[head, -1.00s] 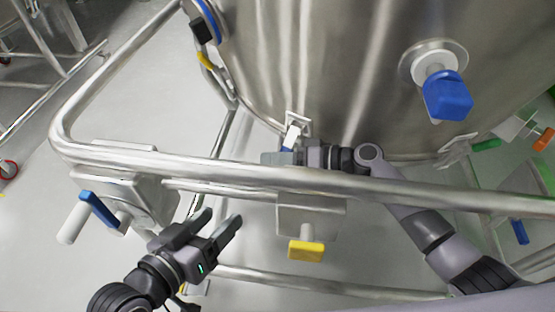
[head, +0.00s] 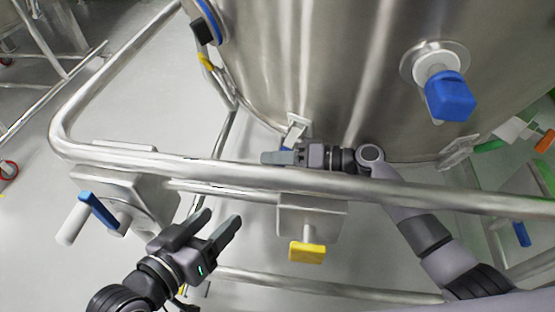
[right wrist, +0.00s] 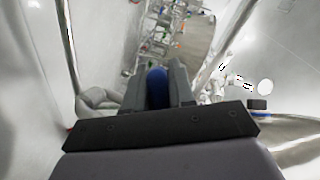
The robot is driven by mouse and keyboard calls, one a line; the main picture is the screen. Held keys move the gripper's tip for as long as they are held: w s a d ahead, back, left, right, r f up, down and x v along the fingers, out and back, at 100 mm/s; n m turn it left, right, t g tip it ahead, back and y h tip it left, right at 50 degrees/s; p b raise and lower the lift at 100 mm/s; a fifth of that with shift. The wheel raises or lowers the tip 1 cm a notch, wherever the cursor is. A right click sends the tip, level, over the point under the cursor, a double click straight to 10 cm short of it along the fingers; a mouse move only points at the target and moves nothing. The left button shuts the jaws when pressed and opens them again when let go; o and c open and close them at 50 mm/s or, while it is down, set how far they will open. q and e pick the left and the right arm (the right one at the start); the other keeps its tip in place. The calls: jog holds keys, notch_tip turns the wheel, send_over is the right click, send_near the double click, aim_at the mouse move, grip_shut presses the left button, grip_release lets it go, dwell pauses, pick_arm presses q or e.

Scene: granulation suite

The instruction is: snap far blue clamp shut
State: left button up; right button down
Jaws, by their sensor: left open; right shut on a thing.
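The far blue clamp (head: 297,127) is mounted low on the steel vessel, just behind the rail. Its pale metal part shows, with a bit of blue handle below it, mostly hidden by my gripper. My right gripper (head: 277,157) is shut on the blue handle. In the right wrist view the blue handle (right wrist: 157,88) is between my two fingers. My left gripper (head: 222,226) is open and empty, in front of the rail and left of the yellow handle. Whether the clamp is fully closed cannot be told.
The steel rail (head: 400,191) crosses in front of the vessel (head: 320,60). A bracket with another blue lever (head: 98,210) is at the left; a yellow handle (head: 307,252) hangs below the rail. A blue-capped port (head: 448,97) sticks out at the upper right.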

jog(key=shift+s+a+r+m+y, duration=0.1)
jog(key=shift+s+r+m+y, duration=0.1)
jog(key=shift+r+m, duration=0.25)
jog(key=shift+s+a+r+m+y, duration=0.1)
jog(key=shift+r+m+y, duration=0.1)
jog(key=shift+m, duration=0.35)
jog(key=shift+s+r+m+y, duration=0.15)
jog(key=shift+r+m+y, duration=0.35)
jog(key=shift+r+m, duration=0.45)
jog(key=shift+f, duration=0.2)
jog(key=c, duration=1)
grip_release()
jog(key=shift+c, duration=0.2)
jog(key=p+v, duration=0.1)
jog(key=v, duration=0.6)
jog(key=shift+p, duration=0.3)
